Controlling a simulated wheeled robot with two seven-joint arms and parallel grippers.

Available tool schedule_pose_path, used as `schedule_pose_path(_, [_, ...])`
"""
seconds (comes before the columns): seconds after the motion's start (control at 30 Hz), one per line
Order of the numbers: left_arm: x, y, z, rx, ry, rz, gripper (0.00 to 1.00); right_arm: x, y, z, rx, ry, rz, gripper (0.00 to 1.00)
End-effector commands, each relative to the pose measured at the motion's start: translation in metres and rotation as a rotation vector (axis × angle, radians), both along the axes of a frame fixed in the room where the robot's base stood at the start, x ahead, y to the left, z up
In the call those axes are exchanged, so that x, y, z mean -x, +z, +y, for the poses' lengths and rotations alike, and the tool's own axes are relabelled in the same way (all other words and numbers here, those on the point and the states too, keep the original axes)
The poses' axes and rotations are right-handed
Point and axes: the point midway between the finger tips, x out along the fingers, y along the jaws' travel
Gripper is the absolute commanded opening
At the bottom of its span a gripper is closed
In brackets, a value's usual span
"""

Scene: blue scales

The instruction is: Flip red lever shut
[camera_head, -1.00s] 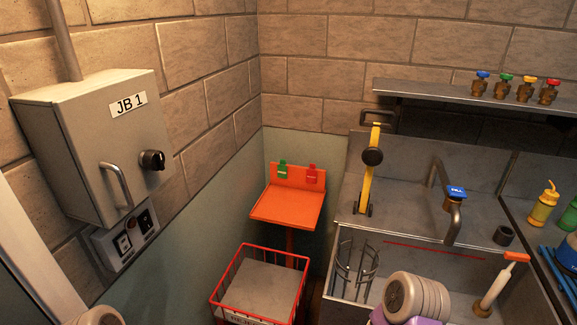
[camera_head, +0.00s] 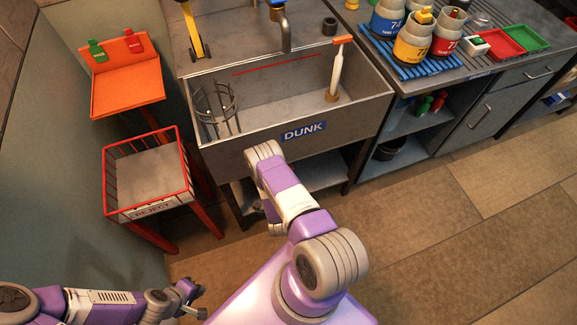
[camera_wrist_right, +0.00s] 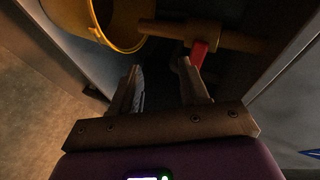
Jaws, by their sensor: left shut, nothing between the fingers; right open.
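In the right wrist view, a red lever (camera_wrist_right: 199,53) hangs from a brass-coloured pipe (camera_wrist_right: 215,37) in a dark space. My right gripper (camera_wrist_right: 160,68) is open and empty, with its fingers pointing toward the pipe. The lever is just beyond the right-hand fingertip; whether they touch I cannot tell. In the head view my right arm reaches to the front of the sink marked DUNK (camera_head: 345,120), and its gripper is hidden there. My left gripper (camera_head: 192,305) is shut and empty at the lower left, far from the sink.
A yellow bucket-like container (camera_wrist_right: 125,38) is close to my right gripper's left finger. Grey panels flank the space. A red wire REJECT basket (camera_head: 112,185) and an orange stand (camera_head: 125,92) are left of the sink. Open floor (camera_head: 440,240) lies to the right.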

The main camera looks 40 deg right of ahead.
Motion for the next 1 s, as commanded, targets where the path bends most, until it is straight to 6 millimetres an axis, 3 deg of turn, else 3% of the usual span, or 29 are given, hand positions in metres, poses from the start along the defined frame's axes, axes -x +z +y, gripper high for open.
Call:
schedule_pose_path(0.2, [0.0, -0.001, 0.0, 0.0, 0.0, 0.0, 0.0, 0.012, 0.012, -0.024, 0.049, -0.091, -0.353, 0.45])
schedule_pose_path(0.33, [0.0, -0.001, 0.0, 0.0, 0.0, 0.0, 0.0, 0.016, 0.019, -0.027, 0.057, -0.097, -0.464, 0.45])
schedule_pose_path(1.0, [0.0, -0.023, 0.0, 0.0, 0.0, 0.0, 0.0, -0.035, 0.017, -0.082, 0.057, -0.097, -0.489, 0.45])
